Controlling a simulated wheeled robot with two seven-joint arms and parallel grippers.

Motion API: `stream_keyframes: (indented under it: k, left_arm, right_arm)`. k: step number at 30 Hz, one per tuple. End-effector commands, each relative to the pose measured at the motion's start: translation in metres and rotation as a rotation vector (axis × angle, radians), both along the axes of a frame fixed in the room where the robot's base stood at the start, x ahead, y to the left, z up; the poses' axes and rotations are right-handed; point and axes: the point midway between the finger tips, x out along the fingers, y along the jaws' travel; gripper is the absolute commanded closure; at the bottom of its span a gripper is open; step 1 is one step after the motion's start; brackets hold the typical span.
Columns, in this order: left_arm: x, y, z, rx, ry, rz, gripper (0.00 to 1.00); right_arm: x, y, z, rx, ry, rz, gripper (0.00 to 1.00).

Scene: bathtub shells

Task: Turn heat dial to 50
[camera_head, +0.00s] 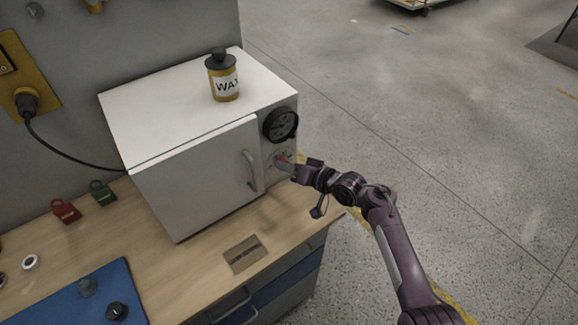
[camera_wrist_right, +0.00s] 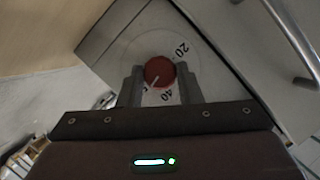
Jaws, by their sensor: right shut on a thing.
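The white oven-like box (camera_head: 190,170) stands on the wooden bench, and its control panel is at the right of its front. The red heat dial (camera_wrist_right: 159,71) sits on that panel, and a bit of red dial (camera_head: 282,158) shows in the head view. In the wrist view the dial's white line points down and left. The marks 20 and 40 can be read; others are covered by my gripper. My right gripper (camera_wrist_right: 160,82) is shut on the dial, one finger on each side. In the head view my right gripper (camera_head: 289,164) reaches the panel from the right.
A round black gauge (camera_head: 280,124) is above the dial, and the door handle (camera_head: 251,171) is to its left. A WAX bottle (camera_head: 224,80) stands on top of the box. Red (camera_head: 66,210) and green (camera_head: 103,194) padlocks lie on the bench. The floor at right is open.

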Motion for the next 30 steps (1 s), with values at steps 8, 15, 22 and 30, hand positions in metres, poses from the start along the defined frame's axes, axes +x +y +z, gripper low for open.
stream_keyframes:
  k: [8, 15, 22, 30]
  left_arm:
    - [-0.0001, 0.0001, -0.0024, 0.000, 0.000, 0.000, 0.64]
    - [-0.0001, 0.0002, -0.0030, 0.000, 0.000, 0.000, 0.64]
    - [0.0000, 0.0001, -0.0031, 0.000, 0.000, 0.000, 0.64]
    - [0.0001, 0.0002, -0.0031, 0.000, 0.000, 0.000, 0.64]
  right_arm:
    - [-0.0001, -0.0006, -0.0032, 0.117, 0.090, 0.000, 0.91]
    - [-0.0004, -0.0007, -0.0035, 0.163, 0.123, 0.000, 0.91]
    - [-0.0004, -0.0007, -0.0037, 0.170, 0.130, 0.000, 0.91]
    - [-0.0005, -0.0006, -0.0036, 0.170, 0.129, 0.000, 0.63]
